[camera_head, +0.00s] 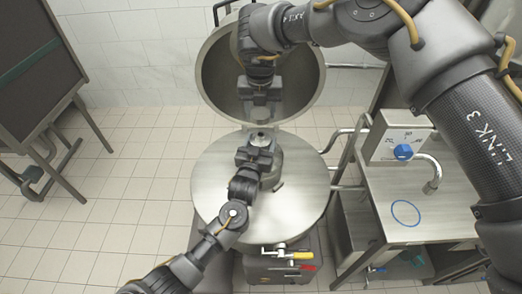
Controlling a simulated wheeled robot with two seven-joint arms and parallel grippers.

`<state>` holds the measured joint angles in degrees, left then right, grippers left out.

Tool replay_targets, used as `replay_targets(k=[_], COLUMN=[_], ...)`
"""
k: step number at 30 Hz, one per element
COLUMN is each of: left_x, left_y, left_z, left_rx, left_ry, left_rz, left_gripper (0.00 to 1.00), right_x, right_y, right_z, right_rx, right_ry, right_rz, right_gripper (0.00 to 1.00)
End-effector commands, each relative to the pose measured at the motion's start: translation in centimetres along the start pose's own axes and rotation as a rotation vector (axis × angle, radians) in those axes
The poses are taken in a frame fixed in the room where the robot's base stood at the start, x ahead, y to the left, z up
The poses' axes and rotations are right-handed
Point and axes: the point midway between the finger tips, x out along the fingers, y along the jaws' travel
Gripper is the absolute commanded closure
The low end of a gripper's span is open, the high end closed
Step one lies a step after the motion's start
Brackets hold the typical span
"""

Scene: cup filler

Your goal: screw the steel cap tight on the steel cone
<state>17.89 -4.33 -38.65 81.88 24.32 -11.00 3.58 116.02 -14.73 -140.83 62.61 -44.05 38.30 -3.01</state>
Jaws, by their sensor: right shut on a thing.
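A steel cone (270,178) stands on the round steel lid, its lower side showing beside my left gripper. My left gripper (256,157) is over the near side of the cone. Its jaws are too dark and small to tell if they are open or touch it. A small round steel top (262,139) shows just beyond that gripper. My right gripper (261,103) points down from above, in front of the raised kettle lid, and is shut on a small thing. That thing is mostly hidden, so I cannot clearly make out the steel cap.
The round steel surface (306,199) has free room around the cone. A raised steel bowl-shaped lid (219,82) stands behind. A steel side table (440,203) with a tap (433,175) and blue knob (403,152) is at right. A yellow-handled valve (300,255) is in front.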

Motion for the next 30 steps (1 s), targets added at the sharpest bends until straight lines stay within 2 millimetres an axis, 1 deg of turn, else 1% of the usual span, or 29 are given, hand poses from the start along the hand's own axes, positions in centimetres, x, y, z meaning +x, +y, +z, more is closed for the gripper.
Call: replay_targets(k=[1,2,9,11,13,18,21,24,30], left_x=[0.0,0.0,0.0,0.0,0.0,0.0,0.0,0.0,0.0], left_y=[0.0,0.0,0.0,0.0,0.0,0.0,0.0,0.0,0.0], left_z=[0.0,0.0,0.0,0.0,0.0,0.0,0.0,0.0,0.0], left_rx=[0.000,0.000,0.000,0.000,0.000,0.000,0.000,0.000,0.000], left_ry=[0.000,0.000,0.000,0.000,0.000,0.000,0.000,0.000,0.000], left_rz=[0.000,0.000,0.000,0.000,0.000,0.000,-0.001,0.000,-0.001], left_gripper=[0.42,0.46,0.77,0.77,0.77,0.77,0.77,0.77,0.77], right_x=[0.0,0.0,0.0,0.1,0.6,3.2,4.3,4.8,4.9], right_y=[0.0,0.0,0.0,0.0,0.0,0.0,0.0,0.0,0.0], right_z=[0.0,0.0,0.0,0.0,-0.1,-0.5,-0.6,-0.6,-0.6], right_rx=[0.000,0.000,0.000,0.000,0.000,0.001,0.001,0.000,0.000], right_ry=[0.000,0.000,0.000,0.000,0.001,0.001,-0.002,-0.003,-0.004], right_rz=[0.000,0.000,0.000,0.000,0.000,0.000,-0.001,-0.001,-0.001], right_gripper=[0.72,0.72,0.72,0.72,0.72,0.72,0.72,0.72,0.72])
